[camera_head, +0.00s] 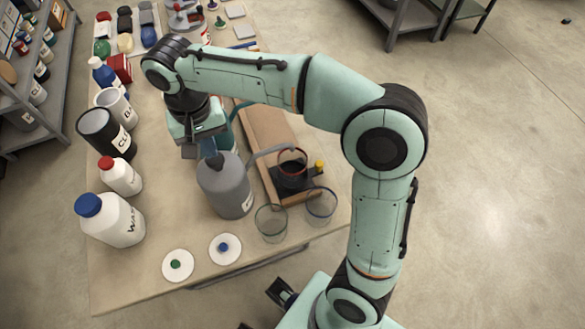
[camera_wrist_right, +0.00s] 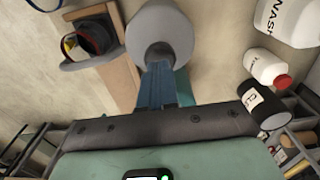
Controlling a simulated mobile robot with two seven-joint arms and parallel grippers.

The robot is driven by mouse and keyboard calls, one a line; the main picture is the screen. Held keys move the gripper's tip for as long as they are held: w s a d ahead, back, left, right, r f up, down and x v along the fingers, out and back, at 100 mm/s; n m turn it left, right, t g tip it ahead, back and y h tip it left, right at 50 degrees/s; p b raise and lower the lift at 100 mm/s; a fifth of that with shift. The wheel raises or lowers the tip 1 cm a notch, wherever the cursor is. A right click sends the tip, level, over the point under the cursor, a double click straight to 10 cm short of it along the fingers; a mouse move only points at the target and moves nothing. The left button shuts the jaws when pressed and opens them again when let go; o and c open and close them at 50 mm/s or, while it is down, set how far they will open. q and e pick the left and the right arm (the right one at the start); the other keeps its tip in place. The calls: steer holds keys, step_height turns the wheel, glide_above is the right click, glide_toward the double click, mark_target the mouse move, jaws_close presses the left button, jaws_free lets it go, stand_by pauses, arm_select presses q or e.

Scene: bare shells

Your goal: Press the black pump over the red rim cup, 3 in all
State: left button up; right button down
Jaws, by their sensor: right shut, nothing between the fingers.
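My right gripper (camera_head: 208,158) is shut with nothing between its fingers and points down at the top of a grey bottle (camera_head: 230,192). The fingers (camera_wrist_right: 158,90) also show in the right wrist view, with the bottle (camera_wrist_right: 165,20) just beyond them. The gripper hides most of the pump head, so I cannot tell whether it touches or how far the pump is pressed. My left gripper is not in view.
A clear green rim cup (camera_head: 270,223) and a blue rim cup (camera_head: 321,204) stand close to the bottle. A teal bottle partly shows behind the gripper. Labelled bottles, such as the blue-capped white one (camera_head: 112,222), line the left. Two white discs (camera_head: 178,265) lie in front.

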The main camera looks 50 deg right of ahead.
steer(key=shift+f, duration=0.1)
stand_by(0.6)
steer(key=shift+f+b, duration=1.1)
steer(key=shift+f, duration=0.55)
steer(key=shift+r, duration=0.1)
steer(key=shift+r+p, duration=1.6)
steer(key=shift+r, duration=0.05)
steer(key=shift+f, duration=0.2)
